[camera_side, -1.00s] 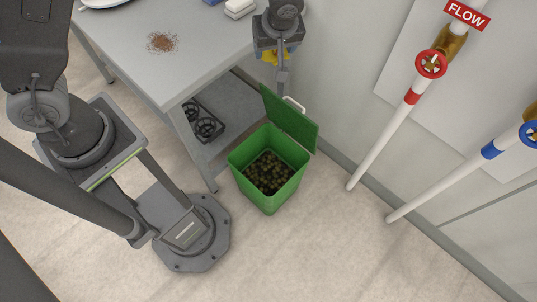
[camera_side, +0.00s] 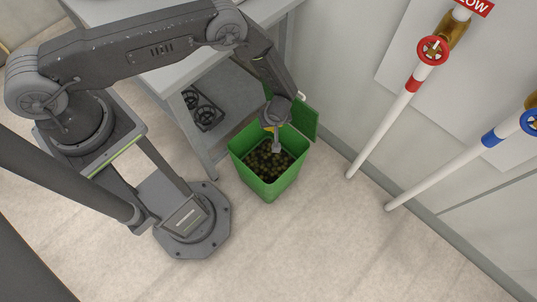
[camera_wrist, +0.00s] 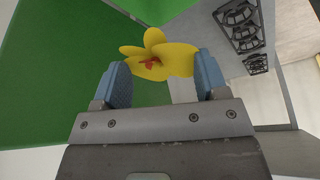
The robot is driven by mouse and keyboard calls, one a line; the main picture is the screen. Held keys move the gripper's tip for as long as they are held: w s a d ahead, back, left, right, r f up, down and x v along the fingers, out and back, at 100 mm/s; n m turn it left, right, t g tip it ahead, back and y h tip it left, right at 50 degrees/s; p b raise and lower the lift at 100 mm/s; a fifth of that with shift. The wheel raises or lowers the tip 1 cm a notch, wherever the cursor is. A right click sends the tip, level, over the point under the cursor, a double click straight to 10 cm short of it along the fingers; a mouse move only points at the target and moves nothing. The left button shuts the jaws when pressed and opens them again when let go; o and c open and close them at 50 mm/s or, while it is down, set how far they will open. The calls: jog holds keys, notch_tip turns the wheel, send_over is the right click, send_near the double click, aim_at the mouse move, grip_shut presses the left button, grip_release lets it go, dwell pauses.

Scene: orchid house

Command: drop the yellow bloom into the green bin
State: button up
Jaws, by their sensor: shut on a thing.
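The yellow bloom (camera_wrist: 158,58) has a red centre and sits between the two blue-padded fingers of my gripper (camera_wrist: 160,82) in the wrist view. My gripper (camera_side: 277,143) is shut on it. In the side view my gripper is over the mouth of the green bin (camera_side: 268,191), and only a speck of yellow shows beside it. The bin stands on the floor with its lid open and tilted back. Dark greenish-brown scraps lie inside it. Green bin surfaces (camera_wrist: 60,65) fill the left of the wrist view.
A grey table (camera_side: 175,78) with a lower shelf stands left of the bin. A black pot tray (camera_side: 204,110) lies on that shelf. Red-marked (camera_side: 408,90) and blue-marked (camera_side: 489,140) white pipes run along the wall at right. The floor in front of the bin is clear.

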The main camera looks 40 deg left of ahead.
notch_tip(320, 180, down, 13)
jog(key=shift+f, duration=0.15)
dwell(0.5)
jog(key=o, duration=1)
jog(key=shift+o, duration=0.2)
jog(key=shift+d, duration=0.1)
jog(key=v, duration=1.3)
jog(key=shift+d+r, duration=0.15)
jog(key=shift+r, duration=0.2)
jog(key=shift+s, duration=0.1)
